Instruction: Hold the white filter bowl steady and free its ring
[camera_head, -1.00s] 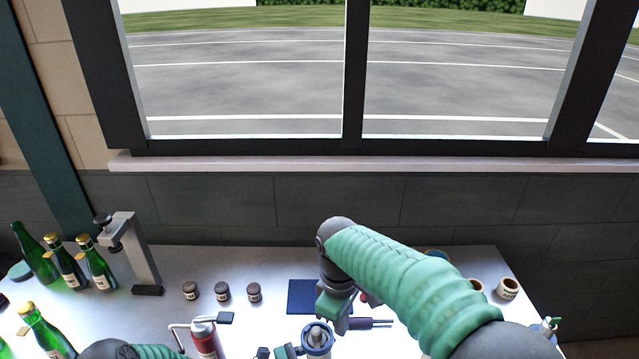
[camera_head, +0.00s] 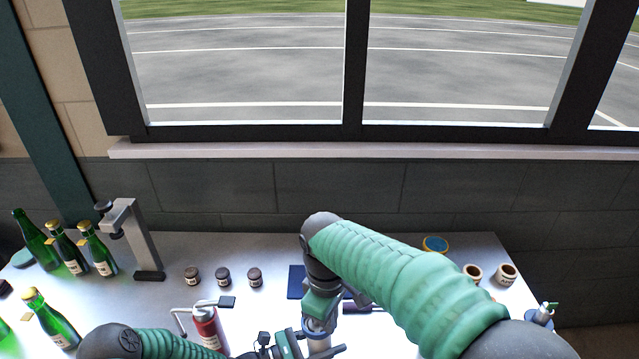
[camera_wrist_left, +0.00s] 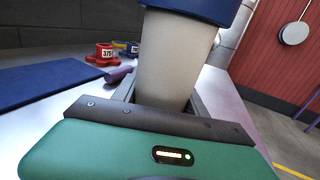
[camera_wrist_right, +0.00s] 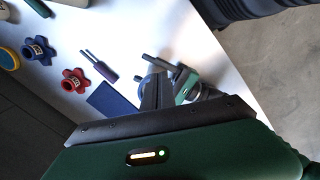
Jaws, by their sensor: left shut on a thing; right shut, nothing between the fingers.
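The white filter bowl (camera_wrist_left: 172,62) stands upright between the fingers of my left gripper (camera_wrist_left: 168,103) in the left wrist view, with its dark blue ring (camera_wrist_left: 195,10) around the top. My left gripper is shut on the bowl's body below the ring. It also shows at the bottom of the head view (camera_head: 290,346). My right gripper (camera_wrist_right: 157,92) is shut and empty, its fingers pointing towards the left gripper and bowl. In the head view my right gripper (camera_head: 320,318) is above the bowl and hides the ring; I cannot tell whether they touch.
A dark blue mat (camera_head: 297,282) and a purple-handled tool (camera_head: 362,309) lie behind. A red star-shaped piece (camera_wrist_right: 75,82) and a blue one (camera_wrist_right: 38,48) sit beyond them. A red bottle (camera_head: 206,326), small jars (camera_head: 223,277), green bottles (camera_head: 60,325) and a grey stand (camera_head: 140,240) are left.

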